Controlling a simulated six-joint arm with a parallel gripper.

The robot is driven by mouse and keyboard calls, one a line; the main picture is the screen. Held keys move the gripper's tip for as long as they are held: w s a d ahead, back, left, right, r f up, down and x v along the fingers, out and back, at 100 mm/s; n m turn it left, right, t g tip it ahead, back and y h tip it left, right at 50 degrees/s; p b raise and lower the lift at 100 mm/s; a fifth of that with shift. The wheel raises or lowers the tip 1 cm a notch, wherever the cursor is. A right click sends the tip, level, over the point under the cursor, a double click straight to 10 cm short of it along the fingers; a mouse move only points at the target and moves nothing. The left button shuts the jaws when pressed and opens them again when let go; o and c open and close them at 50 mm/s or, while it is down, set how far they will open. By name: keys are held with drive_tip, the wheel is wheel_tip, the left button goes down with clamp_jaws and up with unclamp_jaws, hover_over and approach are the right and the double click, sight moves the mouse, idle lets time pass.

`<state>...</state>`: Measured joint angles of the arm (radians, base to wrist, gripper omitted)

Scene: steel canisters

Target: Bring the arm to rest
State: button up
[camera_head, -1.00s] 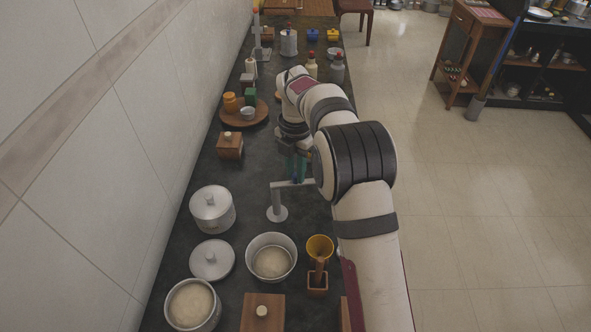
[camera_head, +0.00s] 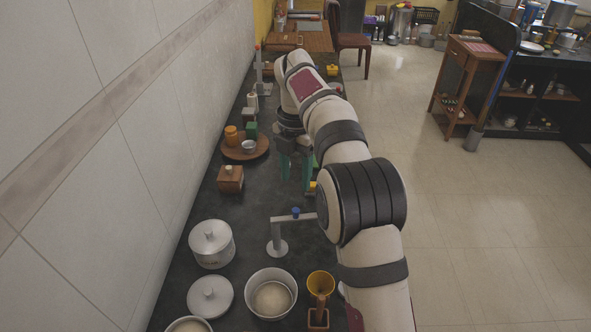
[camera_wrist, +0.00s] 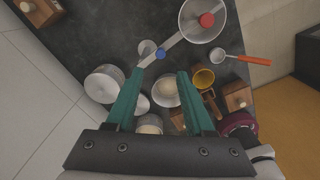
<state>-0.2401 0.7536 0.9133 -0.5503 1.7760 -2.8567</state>
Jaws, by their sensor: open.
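My gripper (camera_head: 296,172) hangs open and empty over the dark counter, beyond the grey stand (camera_head: 277,232) with its side arm. Its two green fingers are spread apart in the wrist view (camera_wrist: 161,76), with nothing between the tips. A steel canister with its lid on (camera_head: 212,250) stands near the wall. A loose steel lid (camera_head: 211,297) lies in front of it. An open steel canister (camera_head: 271,299) with pale contents stands to the right. Another open one (camera_head: 188,326) is cut off at the bottom edge. My arm hides part of the counter's right side.
A wooden box (camera_head: 230,180) and a round wooden tray (camera_head: 235,153) with small jars stand left of my gripper. A yellow cup (camera_head: 321,284) is near my arm. The tiled wall (camera_head: 130,190) bounds the left; open floor (camera_head: 480,220) lies right.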

wheel_tip(320, 180, up, 2)
drive_tip(key=shift+r, duration=0.15)
idle(0.3)
drive_tip(key=s+d+r+m, duration=0.2)
drive_tip(key=s+d+m, duration=0.1)
drive_tip(key=s+m, duration=0.45)
drive_tip(key=s+d+r+m, duration=0.2)
drive_tip(key=s+d+m, duration=0.1)
drive_tip(key=s+m, duration=0.45)
drive_tip(key=s+d+f+m+y, duration=0.1)
drive_tip(key=s+f+m, duration=0.3)
drive_tip(key=s+m, duration=0.6)
drive_tip(key=s+d+f+m, duration=0.1)
drive_tip(key=s+f+m, duration=0.3)
drive_tip(key=s+m, duration=0.5)
drive_tip(key=s, duration=0.2)
drive_tip(key=shift+s+d+m+y, duration=0.3)
drive_tip(key=shift+d+m+y, duration=0.05)
drive_tip(key=shift+m+y, duration=0.05)
